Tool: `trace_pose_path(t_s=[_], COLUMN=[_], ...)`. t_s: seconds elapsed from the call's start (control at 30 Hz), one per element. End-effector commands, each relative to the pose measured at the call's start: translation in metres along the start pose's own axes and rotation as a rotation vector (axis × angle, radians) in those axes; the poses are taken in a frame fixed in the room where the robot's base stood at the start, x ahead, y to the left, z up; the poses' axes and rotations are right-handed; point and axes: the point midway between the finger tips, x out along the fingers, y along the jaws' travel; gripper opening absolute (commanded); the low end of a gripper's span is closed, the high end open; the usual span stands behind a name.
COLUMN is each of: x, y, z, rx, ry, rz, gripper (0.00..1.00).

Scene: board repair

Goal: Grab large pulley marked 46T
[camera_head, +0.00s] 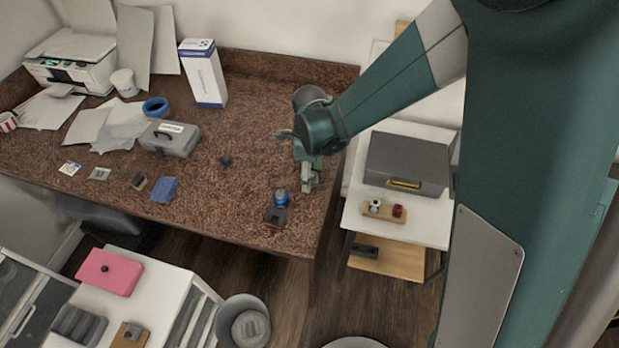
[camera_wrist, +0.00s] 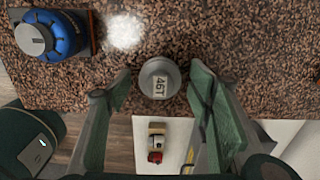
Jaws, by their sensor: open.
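The large pulley (camera_wrist: 160,67) is a grey round part with a white label reading 46T, seen from above in the wrist view near the edge of the brown speckled worktop. My gripper (camera_wrist: 159,86) is open, with one green finger on each side of the pulley in the picture. Gaps show between the pulley and both fingers, so it is not held. How high the fingertips are above the worktop I cannot tell. In the head view my gripper (camera_head: 309,180) points down near the right end of the worktop, and I cannot make out the pulley clearly there.
A blue round part (camera_head: 280,197) on a dark base stands left of my gripper; it also shows in the wrist view (camera_wrist: 68,33). A grey toolbox (camera_head: 170,138) sits further left. A white side table (camera_head: 355,215) stands right of the worktop. The worktop between toolbox and gripper is mostly clear.

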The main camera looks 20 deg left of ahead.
Motion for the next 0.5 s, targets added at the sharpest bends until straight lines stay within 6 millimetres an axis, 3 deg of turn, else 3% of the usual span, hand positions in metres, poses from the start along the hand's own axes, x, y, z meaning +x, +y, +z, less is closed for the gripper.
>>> trace_pose_path(t_s=[0.23, 0.43, 0.5], x=[-0.0001, -0.0001, -0.0001], y=[0.0000, 0.0000, -0.0001], z=[0.0001, 0.0001, 0.0000], rx=[0.000, 0.000, 0.000], ry=[0.000, 0.000, 0.000], rz=[0.000, 0.000, 0.000], gripper=[0.52, 0.26, 0.22])
